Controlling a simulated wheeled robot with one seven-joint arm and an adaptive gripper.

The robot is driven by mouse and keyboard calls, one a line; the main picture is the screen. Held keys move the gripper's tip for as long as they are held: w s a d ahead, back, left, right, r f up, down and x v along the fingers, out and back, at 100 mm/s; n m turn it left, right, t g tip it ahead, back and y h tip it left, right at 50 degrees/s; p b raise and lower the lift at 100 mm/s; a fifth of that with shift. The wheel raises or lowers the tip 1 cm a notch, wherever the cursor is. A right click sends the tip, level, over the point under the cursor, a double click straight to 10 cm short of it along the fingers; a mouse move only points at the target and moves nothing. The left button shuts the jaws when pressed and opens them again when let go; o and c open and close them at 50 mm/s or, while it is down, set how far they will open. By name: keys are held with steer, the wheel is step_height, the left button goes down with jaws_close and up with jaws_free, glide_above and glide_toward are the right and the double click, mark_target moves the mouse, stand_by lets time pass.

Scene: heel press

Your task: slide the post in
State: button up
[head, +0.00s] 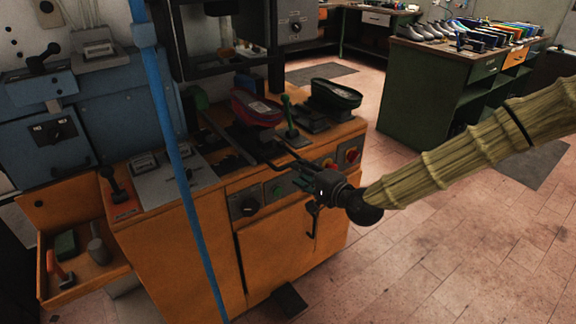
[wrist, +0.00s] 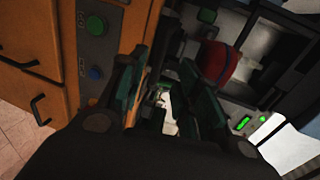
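A pink and dark shoe (head: 256,107) sits upside down on a dark support at the middle of the orange press bench (head: 175,235). The post is probably this support, but it is largely hidden and I cannot make it out clearly. In the wrist view a red rounded shape (wrist: 218,62), likely the same shoe, is beyond the fingers. My gripper (head: 280,155) is at the bench's front edge, below and right of the shoe. Its fingers (wrist: 161,92) are spread with a gap between them. A small pale part shows in the gap; I cannot tell whether it touches.
A green-handled lever (head: 289,115) and a second, green-soled shoe (head: 335,93) stand right of the pink shoe. Floor at right is clear.

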mark_target(288, 166)
steer(key=x, duration=0.7)
steer(key=shift+w+a+f+p, duration=0.1)
steer(key=shift+w+a+p, duration=0.1)
steer(key=shift+w+p, duration=0.15)
jaws_close()
